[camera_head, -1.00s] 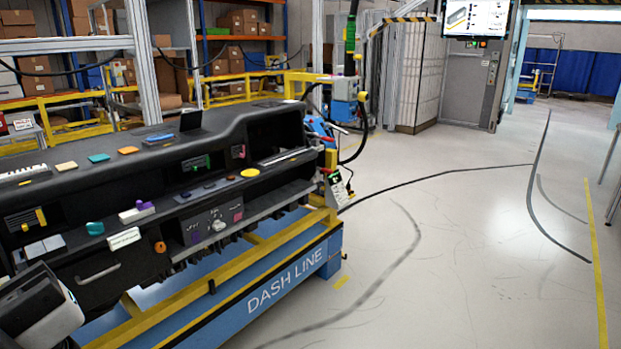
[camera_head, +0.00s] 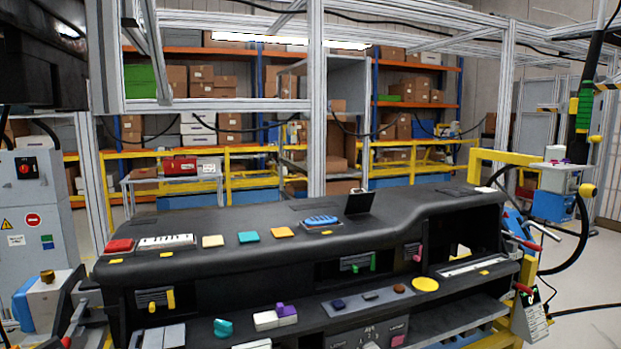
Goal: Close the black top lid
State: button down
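The black top lid (camera_head: 359,202) stands raised on top of the black dashboard module (camera_head: 400,213), near its back edge and right of the middle. It is a small dark panel, tilted up from the surface, so it is open. A blue ridged piece (camera_head: 319,221) lies just left of it. My gripper is not in view, and nothing is seen touching the lid.
Coloured buttons, including a red one (camera_head: 119,246), a teal one (camera_head: 249,237) and an orange one (camera_head: 283,232), line the top left. An aluminium post (camera_head: 318,100) rises behind the module. A grey control cabinet (camera_head: 38,215) stands at left.

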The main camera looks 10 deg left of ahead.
aim_at(360, 203)
jog(key=i+u, duration=0.45)
jog(key=i, duration=0.55)
jog(key=z, duration=1.25)
jog(key=i+j+z, duration=0.2)
jog(key=j, duration=0.15)
jog(key=j+z, duration=0.15)
jog(key=j, duration=0.2)
jog(key=i+j, duration=0.05)
